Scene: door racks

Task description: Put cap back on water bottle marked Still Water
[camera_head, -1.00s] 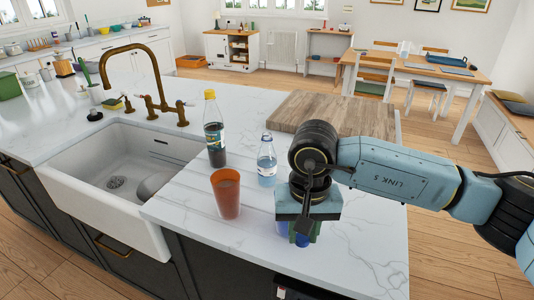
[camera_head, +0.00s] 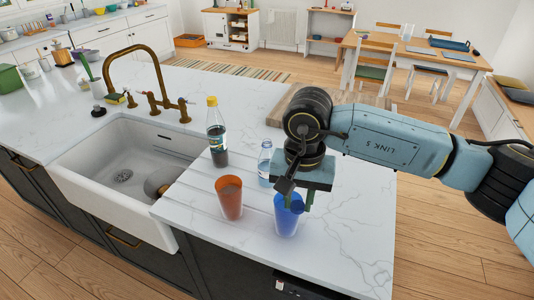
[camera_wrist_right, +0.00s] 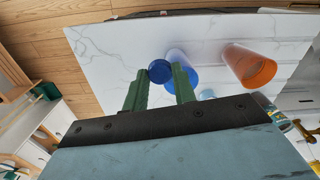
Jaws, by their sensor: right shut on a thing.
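The small clear water bottle (camera_head: 265,158) stands upright on the white counter, with no blue cap seen on its neck; its label is too small to read. My right gripper (camera_head: 294,197) is to the right of the bottle and in front of it, above the blue cup (camera_head: 287,217). In the right wrist view the gripper (camera_wrist_right: 163,84) is shut on a round dark-blue cap (camera_wrist_right: 159,71) at its fingertips, with the blue cup (camera_wrist_right: 182,68) beyond. A pale-blue shape, likely the bottle (camera_wrist_right: 207,94), is partly hidden there by the gripper. My left gripper is not in view.
An orange cup (camera_head: 229,198) stands left of the blue cup. A dark bottle with a yellow cap (camera_head: 216,135) is behind it. The sink (camera_head: 110,165) is at left, a wooden board (camera_head: 287,103) behind. The counter's front right is clear.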

